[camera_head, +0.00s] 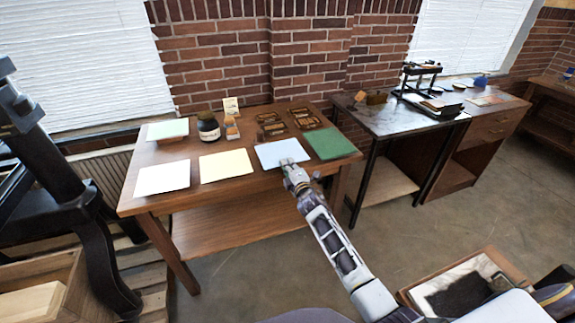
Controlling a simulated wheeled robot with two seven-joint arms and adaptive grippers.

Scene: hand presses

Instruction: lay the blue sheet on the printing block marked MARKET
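The pale blue sheet (281,150) lies on the wooden table, between a cream sheet (226,165) and a green sheet (331,143). My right gripper (289,164) is at the blue sheet's front edge and overlaps it in the picture. I cannot tell whether its fingers are open or shut, or whether they touch the sheet. Several dark printing blocks with tan lettering (305,118) lie behind the blue and green sheets. Their words are too small to read, so I cannot tell which is marked MARKET. My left gripper is not in view.
The wooden table (205,193) also holds a white sheet (162,178), a pale stack (167,130) and a dark jar (208,127). A black press (60,170) stands at the left. Another table (390,119) is at the right, with a crate (465,280) at lower right.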

